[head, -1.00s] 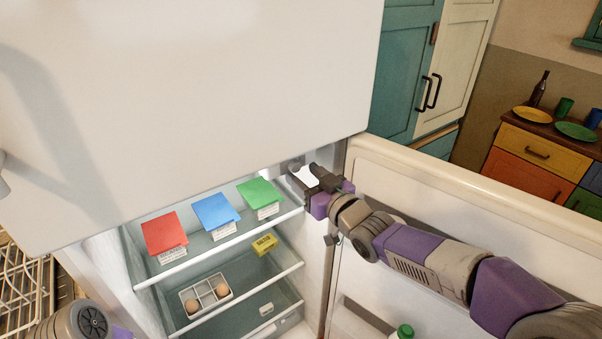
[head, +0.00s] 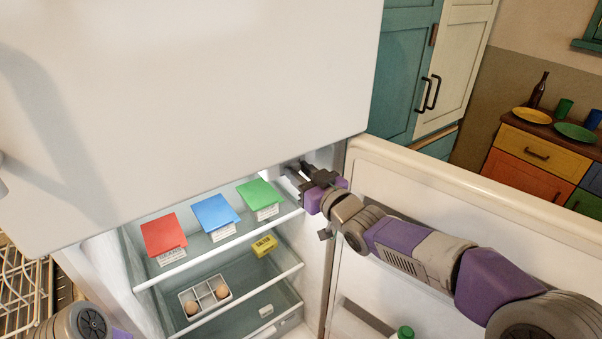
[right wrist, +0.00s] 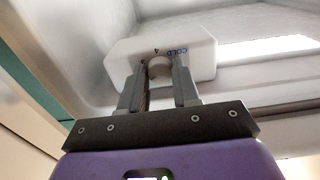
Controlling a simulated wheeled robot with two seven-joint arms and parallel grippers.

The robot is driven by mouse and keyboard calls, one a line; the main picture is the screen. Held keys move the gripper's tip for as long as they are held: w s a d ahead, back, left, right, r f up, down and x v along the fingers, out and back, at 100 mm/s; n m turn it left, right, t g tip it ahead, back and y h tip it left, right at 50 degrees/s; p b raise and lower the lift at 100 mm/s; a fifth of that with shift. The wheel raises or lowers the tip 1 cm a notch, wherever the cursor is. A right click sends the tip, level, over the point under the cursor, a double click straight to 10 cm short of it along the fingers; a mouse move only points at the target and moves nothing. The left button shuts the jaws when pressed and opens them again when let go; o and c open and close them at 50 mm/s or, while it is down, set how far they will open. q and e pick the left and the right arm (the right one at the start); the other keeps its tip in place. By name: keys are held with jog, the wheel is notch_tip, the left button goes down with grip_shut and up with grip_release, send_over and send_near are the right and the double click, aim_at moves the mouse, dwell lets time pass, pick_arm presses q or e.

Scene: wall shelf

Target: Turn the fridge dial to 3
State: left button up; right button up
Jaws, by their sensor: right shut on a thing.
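The fridge dial (right wrist: 159,68) is a round pale knob on a white box (right wrist: 200,50) under the fridge compartment's ceiling. In the right wrist view, a "4" and the word "COLD" are printed on the box beside the knob; other marks are hidden or too small to read. My right gripper (right wrist: 160,82) is shut on the dial, one finger on each side. In the head view, my right gripper (head: 298,170) reaches into the fridge's upper right corner, and the dial is hidden there. My left gripper is not in view; only part of my left arm shows at the lower left.
Red (head: 163,232), blue (head: 214,211) and green (head: 259,193) boxes stand on the upper shelf, left of my right gripper. A yellow pack (head: 264,244) and an egg tray (head: 205,297) are below. The open fridge door (head: 470,195) is beside my right arm.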

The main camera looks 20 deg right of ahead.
jog(key=m+p, duration=0.1)
jog(key=m, duration=0.4)
jog(key=shift+m, duration=0.4)
jog(key=m+p, duration=0.1)
jog(key=m, duration=0.4)
jog(key=shift+m+p, duration=0.4)
jog(key=shift+a, duration=0.1)
jog(key=o, duration=1)
jog(key=shift+o, duration=0.2)
jog(key=shift+r, duration=0.1)
